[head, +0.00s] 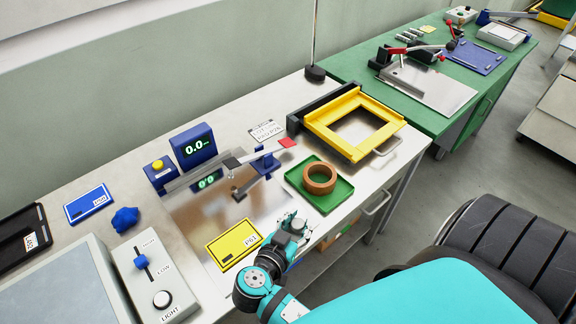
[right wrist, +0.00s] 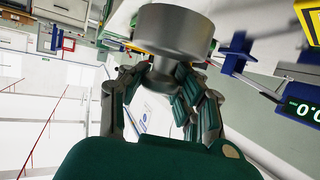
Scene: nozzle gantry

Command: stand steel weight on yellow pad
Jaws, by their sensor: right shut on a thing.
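The yellow pad (head: 232,246), with a white label at one corner, lies flat on the shiny steel plate on the bench. My right gripper (head: 291,232) is shut on the steel weight (head: 298,226), to the right of the pad, near the bench's front edge. In the right wrist view the weight (right wrist: 174,32) is a grey, round, wide-topped piece between the fingers of my gripper (right wrist: 165,75). My left gripper is not in view.
A green tray (head: 339,191) with a brown ring (head: 320,178) lies behind the weight. A lever arm with a red tip (head: 287,142) stands behind the pad. A slider box (head: 150,275) is left. A blue pad (head: 88,205) and yellow frame (head: 318,126) lie farther off.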

